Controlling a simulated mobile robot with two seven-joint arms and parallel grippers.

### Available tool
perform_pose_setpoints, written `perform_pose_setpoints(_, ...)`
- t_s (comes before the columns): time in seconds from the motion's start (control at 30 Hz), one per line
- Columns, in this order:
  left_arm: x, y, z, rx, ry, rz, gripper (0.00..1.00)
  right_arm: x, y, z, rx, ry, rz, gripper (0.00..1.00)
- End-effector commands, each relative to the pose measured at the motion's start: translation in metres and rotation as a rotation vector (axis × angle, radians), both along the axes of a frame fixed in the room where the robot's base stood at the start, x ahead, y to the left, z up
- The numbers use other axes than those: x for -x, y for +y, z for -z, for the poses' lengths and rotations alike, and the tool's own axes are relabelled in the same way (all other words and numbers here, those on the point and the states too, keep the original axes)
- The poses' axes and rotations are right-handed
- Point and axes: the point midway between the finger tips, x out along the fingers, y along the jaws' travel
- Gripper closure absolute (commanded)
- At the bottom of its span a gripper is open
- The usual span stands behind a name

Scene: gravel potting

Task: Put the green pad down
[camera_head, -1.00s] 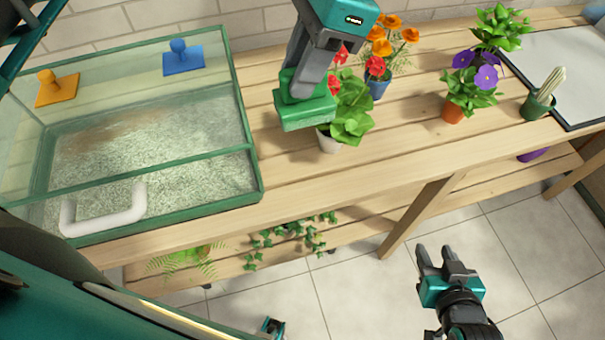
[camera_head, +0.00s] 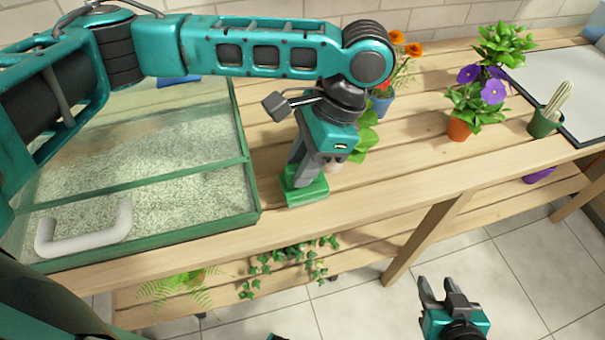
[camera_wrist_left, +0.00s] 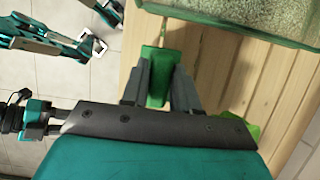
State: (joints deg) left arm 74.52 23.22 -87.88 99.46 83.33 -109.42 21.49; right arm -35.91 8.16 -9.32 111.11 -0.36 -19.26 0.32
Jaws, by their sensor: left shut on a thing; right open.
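The green pad (camera_head: 306,190) is at the front part of the wooden bench, just right of the glass tank. My left gripper (camera_head: 304,172) points down and is shut on the pad's handle. The pad is at or very near the bench top; I cannot tell whether it touches. In the left wrist view the green pad (camera_wrist_left: 158,75) shows between the two fingers (camera_wrist_left: 160,88). My right gripper (camera_head: 447,290) is open and empty, out over the floor in front of the bench.
The glass tank (camera_head: 253,190) with gravel and a white handle (camera_head: 85,232) stands at the left. Behind my left gripper is a leafy plant (camera_head: 367,140), mostly hidden. An orange pot (camera_head: 459,129) and a cactus (camera_head: 552,108) stand further right. Bench between is clear.

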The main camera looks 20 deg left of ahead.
Motion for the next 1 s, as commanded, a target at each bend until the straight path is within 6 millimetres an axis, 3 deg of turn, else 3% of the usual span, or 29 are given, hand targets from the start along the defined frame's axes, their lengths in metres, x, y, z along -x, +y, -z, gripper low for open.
perform_pose_setpoints(0.2, 0.001, 0.0, 0.027, -0.001, 0.004, 0.0, 1.0, 0.0, 0.0, -0.014, 0.0, -0.001, 0.0, 0.56)
perform_pose_setpoints(0.4, 0.001, 0.0, 0.034, 0.0, 0.002, 0.001, 1.0, -0.001, 0.0, -0.013, 0.0, -0.006, -0.001, 0.56)
perform_pose_setpoints(0.43, 0.001, 0.0, 0.034, -0.001, 0.003, 0.001, 0.69, -0.001, 0.0, -0.013, 0.0, -0.006, -0.001, 0.56)
perform_pose_setpoints(0.6, 0.001, 0.0, 0.033, -0.001, 0.002, 0.001, 0.53, -0.001, 0.0, -0.013, 0.0, -0.005, -0.001, 0.56)
perform_pose_setpoints(0.7, 0.001, 0.0, 0.033, 0.0, 0.002, 0.001, 0.45, -0.001, 0.0, -0.013, 0.0, -0.005, -0.001, 0.56)
perform_pose_setpoints(1.0, 0.0, 0.0, 0.035, 0.0, 0.0, 0.0, 0.45, -0.001, 0.0, -0.008, 0.0, -0.004, -0.001, 0.56)
